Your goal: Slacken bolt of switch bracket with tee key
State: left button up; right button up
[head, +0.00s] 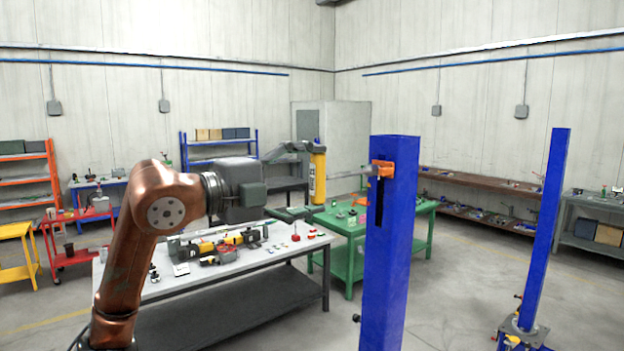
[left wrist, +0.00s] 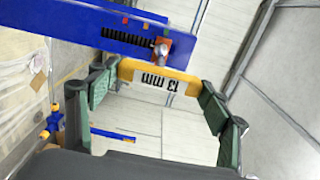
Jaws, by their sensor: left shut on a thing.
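The blue jack post (head: 390,255) stands upright right of centre, with the orange switch bracket (head: 384,168) near its top. A grey bolt head (head: 371,170) sticks out of the bracket's left side. In the left wrist view the bracket (left wrist: 181,47) and bolt (left wrist: 160,51) lie just beyond the key. My left gripper (head: 312,180) is shut on the yellow handle of the tee key (head: 318,178), marked 13 mm in the left wrist view (left wrist: 158,84). The handle is upright, left of the bolt with a gap between. My right gripper is out of view.
A second blue post (head: 548,235) stands at the right. A white-topped table (head: 262,258) with tools and a green table (head: 420,207) stand behind my left arm. Shelves line the walls. The space between key and post looks clear.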

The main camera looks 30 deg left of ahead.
pick_arm(q)
jog(key=shift+s+r, duration=0.1)
jog(key=shift+r, duration=0.05)
jog(key=shift+w+d+p, duration=0.35)
jog(key=shift+w+p, duration=0.05)
jog(key=shift+w, duration=0.2)
dwell(0.5)
dwell(0.4)
jog(key=n, duration=0.3)
jog(key=shift+n+b, duration=0.3)
jog(key=shift+n, duration=0.9)
jog(key=shift+r+n, duration=0.1)
jog(key=shift+n, duration=0.3)
jog(key=shift+a, duration=0.1)
